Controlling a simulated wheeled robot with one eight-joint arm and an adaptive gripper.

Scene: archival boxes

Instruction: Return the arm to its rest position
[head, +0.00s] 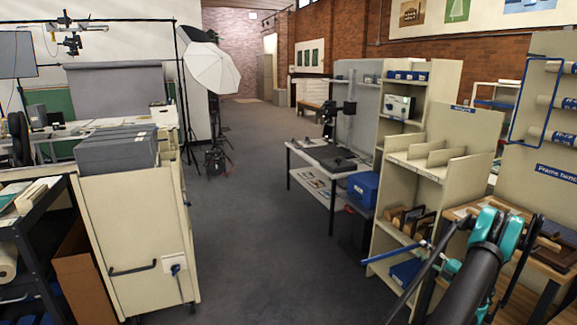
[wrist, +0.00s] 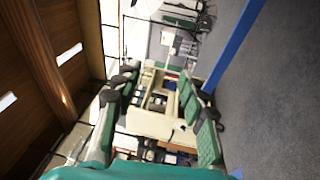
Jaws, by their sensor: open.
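My arm (head: 480,265), black with teal joints, reaches up from the lower right corner in the head view, in front of the wooden bench and beside the cream shelf unit. I cannot clearly make out the gripper's fingers there. In the wrist view my gripper (wrist: 160,100) is open, its two green-padded fingers apart, with nothing held between them. The wrist picture is turned on its side, with cream shelving and the room beyond the fingers.
Grey archival boxes (head: 115,150) stand on a cream cart (head: 130,235) at left. A cream shelf unit (head: 445,135) and a bench (head: 545,245) are close to my arm at right. A table with a camera stand (head: 325,160) is farther back. The middle floor (head: 245,230) is clear.

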